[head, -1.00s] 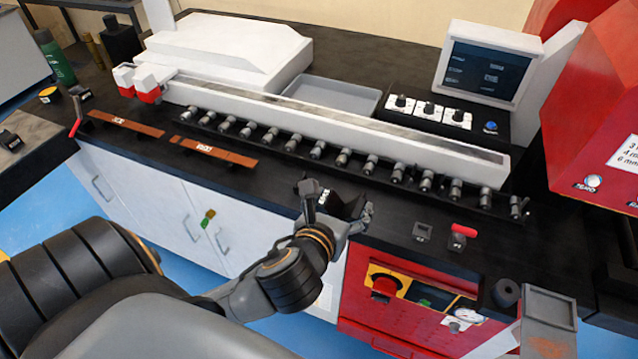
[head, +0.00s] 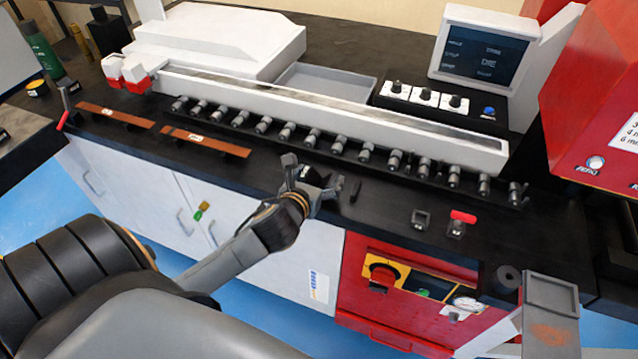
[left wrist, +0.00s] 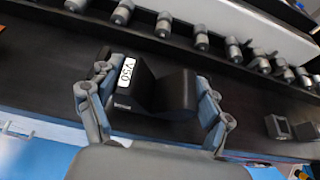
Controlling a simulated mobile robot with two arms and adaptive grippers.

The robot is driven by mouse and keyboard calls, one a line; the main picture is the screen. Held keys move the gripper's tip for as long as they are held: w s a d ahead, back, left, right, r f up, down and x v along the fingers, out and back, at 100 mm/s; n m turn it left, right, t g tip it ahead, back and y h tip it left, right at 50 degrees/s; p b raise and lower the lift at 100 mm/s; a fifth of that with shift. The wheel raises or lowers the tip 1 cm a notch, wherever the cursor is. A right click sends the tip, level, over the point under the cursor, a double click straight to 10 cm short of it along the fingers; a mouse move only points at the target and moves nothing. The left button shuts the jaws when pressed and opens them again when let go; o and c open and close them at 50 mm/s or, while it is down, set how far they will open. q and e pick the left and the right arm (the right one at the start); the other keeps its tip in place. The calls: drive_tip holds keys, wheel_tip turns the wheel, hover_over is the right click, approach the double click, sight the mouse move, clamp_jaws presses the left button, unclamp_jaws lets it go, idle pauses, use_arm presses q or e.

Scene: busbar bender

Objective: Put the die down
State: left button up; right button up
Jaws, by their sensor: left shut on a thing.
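The die (left wrist: 178,92) is a black V-notched block with a white "V50" label, seen between my fingers in the left wrist view. My left gripper (head: 314,178) is shut on it over the front of the black countertop (head: 375,215). In the head view the die is mostly hidden by the fingers. I cannot tell whether its underside touches the countertop.
A row of grey rollers (head: 311,138) runs behind the gripper. Copper bars (head: 205,142) lie to the left. A small dark block (head: 420,218) and a red-handled item (head: 460,221) stand to the right. Some bare countertop lies between them and the gripper.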

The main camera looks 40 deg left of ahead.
use_arm(q)
drive_tip(key=shift+d+f, duration=0.1)
drive_tip(key=shift+f, duration=0.9)
use_arm(e)
drive_tip(key=shift+d, duration=0.45)
use_arm(q)
drive_tip(key=shift+f, duration=0.1)
use_arm(e)
drive_tip(key=shift+f, duration=0.1)
use_arm(q)
drive_tip(key=o, duration=1.8)
drive_tip(key=shift+s+f, duration=0.1)
drive_tip(key=shift+s, duration=0.05)
